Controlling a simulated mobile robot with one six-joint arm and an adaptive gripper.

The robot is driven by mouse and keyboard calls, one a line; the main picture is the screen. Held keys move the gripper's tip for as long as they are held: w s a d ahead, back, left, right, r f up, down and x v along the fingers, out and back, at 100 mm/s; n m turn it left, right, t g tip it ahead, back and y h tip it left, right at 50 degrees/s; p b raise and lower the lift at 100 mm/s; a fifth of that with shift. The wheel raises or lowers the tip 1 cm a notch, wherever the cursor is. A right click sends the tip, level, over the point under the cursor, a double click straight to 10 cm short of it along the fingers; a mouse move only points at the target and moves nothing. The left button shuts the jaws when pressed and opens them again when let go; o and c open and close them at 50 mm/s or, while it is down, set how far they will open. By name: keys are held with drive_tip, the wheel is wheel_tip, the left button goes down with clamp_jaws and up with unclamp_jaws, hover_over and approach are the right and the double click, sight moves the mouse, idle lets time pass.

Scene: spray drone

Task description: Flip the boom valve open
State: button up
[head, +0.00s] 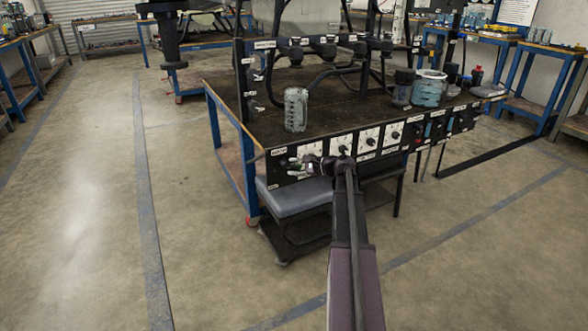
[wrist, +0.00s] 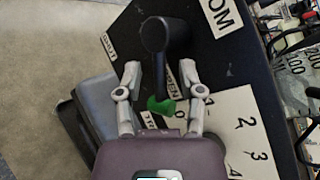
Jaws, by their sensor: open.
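The boom valve shows in the wrist view as a black lever (wrist: 166,36) with a thick rounded head, a thin stem and a green piece (wrist: 161,105) at the lower end. It sits on the dark panel (wrist: 225,70) near a label ending in "OM" and small labels reading "SHUT" and "OPEN". My gripper (wrist: 160,72) is open, with one pale finger on each side of the lever stem. I cannot tell whether either finger touches it. In the head view my gripper (head: 303,165) is at the left end of the bench's front panel, and the valve is hard to make out there.
White numbered dial plates (head: 343,145) run along the panel right of the valve. A grey padded stool (head: 296,196) stands below the panel. A ribbed clear jar (head: 296,110) and a teal-banded jar (head: 429,88) stand on the bench. The floor at left is clear.

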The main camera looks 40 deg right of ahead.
clamp_jaws()
drive_tip(key=shift+r, duration=0.15)
drive_tip(key=n+h+p, duration=0.1)
drive_tip(key=p, duration=0.1)
drive_tip(key=shift+r+g+p, duration=0.3)
drive_tip(key=shift+r+p, duration=0.05)
drive_tip(key=n+h+p, duration=0.1)
drive_tip(key=p, duration=0.1)
drive_tip(key=shift+d+r+g+h+p, duration=0.1)
drive_tip(key=shift+r+g+h+p, duration=0.2)
drive_tip(key=shift+r+p, duration=0.1)
drive_tip(key=shift+n+g+h+p, duration=0.3)
drive_tip(key=shift+n+h+p, duration=0.15)
drive_tip(key=shift+n+h, duration=0.05)
